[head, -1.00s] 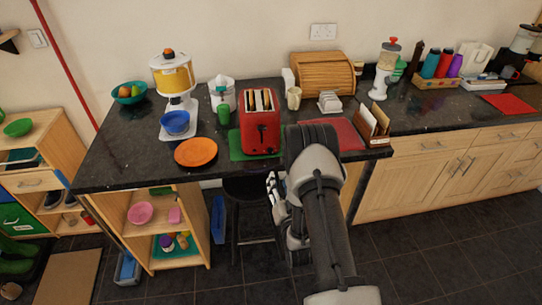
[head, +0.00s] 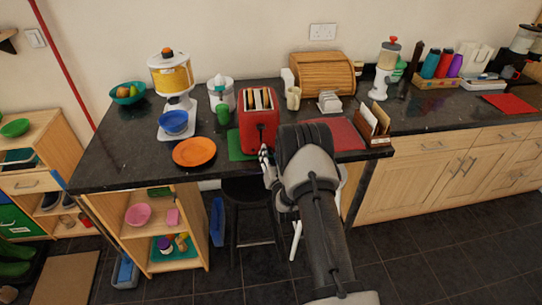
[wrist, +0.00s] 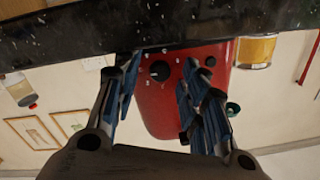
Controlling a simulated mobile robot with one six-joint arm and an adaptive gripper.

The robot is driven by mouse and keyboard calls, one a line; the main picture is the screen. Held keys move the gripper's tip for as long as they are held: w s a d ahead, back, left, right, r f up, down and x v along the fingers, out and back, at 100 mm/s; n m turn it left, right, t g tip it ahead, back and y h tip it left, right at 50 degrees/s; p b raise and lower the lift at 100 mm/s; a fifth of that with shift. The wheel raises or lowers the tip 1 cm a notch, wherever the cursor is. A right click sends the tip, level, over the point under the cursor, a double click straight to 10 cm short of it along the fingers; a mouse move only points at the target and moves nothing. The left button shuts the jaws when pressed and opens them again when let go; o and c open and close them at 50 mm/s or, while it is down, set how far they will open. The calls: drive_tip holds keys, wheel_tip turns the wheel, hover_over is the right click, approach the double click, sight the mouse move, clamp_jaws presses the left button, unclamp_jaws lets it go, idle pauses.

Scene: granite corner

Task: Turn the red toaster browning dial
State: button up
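The red toaster (head: 258,133) stands on a green mat (head: 234,146) on the dark counter, with bread in its slots. In the wrist view, which looks upside down, its red end face (wrist: 153,105) fills the middle. A round black dial (wrist: 160,71) shows on that face, between my fingers in the picture. My gripper (wrist: 162,75) is open and empty, pointing at the toaster's face. In the head view my gripper (head: 267,168) is at the counter's front edge, partly hidden by my arm.
A red mat (head: 345,134) lies right. The counter edge (wrist: 150,28) crosses close to my fingers in the wrist view.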

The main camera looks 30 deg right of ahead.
clamp_jaws()
idle(0.4)
drive_tip(key=n+b, duration=0.3)
drive_tip(key=n, duration=0.2)
drive_tip(key=shift+n+b, duration=0.3)
drive_tip(key=shift+b, duration=0.05)
drive_tip(key=n+b, duration=0.3)
drive_tip(key=n, duration=0.1)
drive_tip(key=shift+g, duration=0.4)
drive_tip(key=n+b, duration=0.2)
drive_tip(key=n, duration=0.2)
drive_tip(key=shift+a+r+h, duration=0.1)
drive_tip(key=shift+h, duration=0.3)
drive_tip(key=shift+n+g, duration=0.3)
drive_tip(key=shift+n, duration=1.5)
drive_tip(key=shift+r, duration=0.1)
